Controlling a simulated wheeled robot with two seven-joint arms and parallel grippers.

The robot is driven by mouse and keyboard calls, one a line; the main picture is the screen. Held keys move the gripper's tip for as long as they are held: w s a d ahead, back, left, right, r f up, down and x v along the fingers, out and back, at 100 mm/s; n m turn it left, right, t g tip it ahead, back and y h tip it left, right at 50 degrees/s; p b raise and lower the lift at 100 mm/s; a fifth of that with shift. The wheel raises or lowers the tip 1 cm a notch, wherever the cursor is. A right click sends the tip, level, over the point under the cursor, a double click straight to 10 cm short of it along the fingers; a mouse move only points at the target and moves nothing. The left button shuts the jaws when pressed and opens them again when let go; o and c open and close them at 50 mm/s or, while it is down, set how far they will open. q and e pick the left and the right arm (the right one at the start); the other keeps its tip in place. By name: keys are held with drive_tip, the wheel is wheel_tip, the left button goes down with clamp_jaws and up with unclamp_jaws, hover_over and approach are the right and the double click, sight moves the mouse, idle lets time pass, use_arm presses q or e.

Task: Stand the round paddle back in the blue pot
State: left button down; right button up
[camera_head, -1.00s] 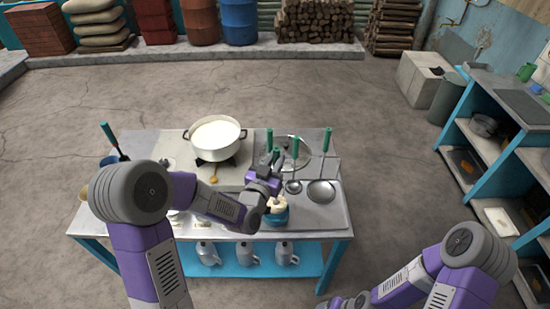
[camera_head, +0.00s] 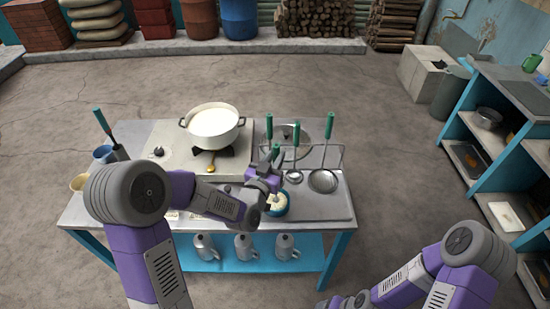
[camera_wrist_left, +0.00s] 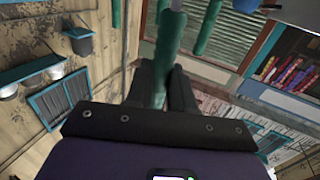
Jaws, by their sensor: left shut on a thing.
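My left gripper (camera_head: 268,170) is shut on an upright green handle (camera_head: 277,151) over the front of the worktable. In the left wrist view the green handle (camera_wrist_left: 169,45) stands between the two dark fingers. The lower part of this tool is mostly hidden by the gripper, so I cannot tell whether its end is a round paddle. A small round blue pot (camera_head: 283,212) with cream-coloured contents sits on the table just below my left gripper. I cannot tell whether the held tool touches it.
A white pot (camera_head: 213,126) of milk stands on the stove. A ladle (camera_head: 294,174) and a skimmer (camera_head: 324,181) hang from a rack right of my gripper. At left are a blue cup (camera_head: 102,154) and a green-handled spatula (camera_head: 106,128). Metal jugs (camera_head: 243,247) stand on the lower shelf.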

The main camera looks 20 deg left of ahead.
use_arm(q)
drive_tip(key=shift+r, duration=0.1)
drive_tip(key=c, duration=0.9)
unclamp_jaws()
drive_tip(key=shift+s, duration=0.1)
drive_tip(key=s, duration=0.1)
drive_tip(key=s+b, duration=0.1)
drive_tip(key=s, duration=0.1)
drive_tip(key=s+b, duration=0.1)
drive_tip(key=s, duration=0.1)
drive_tip(key=shift+a, duration=0.3)
drive_tip(key=shift+s+a+b, duration=0.1)
drive_tip(key=shift+s+b, duration=1.05)
drive_tip(key=shift+b, duration=4.25)
drive_tip(key=shift+s, duration=0.1)
